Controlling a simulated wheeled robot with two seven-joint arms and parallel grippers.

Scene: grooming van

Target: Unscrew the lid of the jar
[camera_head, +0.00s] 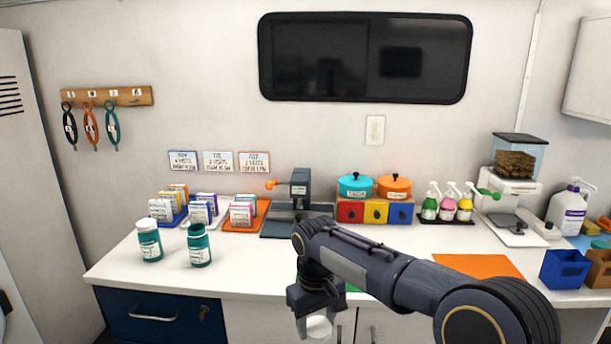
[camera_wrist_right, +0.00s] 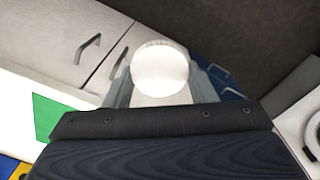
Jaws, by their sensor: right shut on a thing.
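Two teal jars with white labels stand upright on the left of the white counter in the head view. The left jar (camera_head: 149,241) wears a white lid (camera_head: 147,224). The right jar (camera_head: 199,247) has no lid and its dark mouth shows. My right gripper (camera_head: 317,314) is in front of the counter's front edge, to the right of both jars and apart from them. It is shut on a round white lid (camera_head: 319,328), which also shows between the fingers in the right wrist view (camera_wrist_right: 160,70). My left gripper is not in view.
Trays of cards (camera_head: 241,217), a dark grey device (camera_head: 299,190), colored boxes with pots (camera_head: 375,211), and pump bottles (camera_head: 447,206) line the back. An orange mat (camera_head: 480,265) lies at the right. The counter around the jars is clear.

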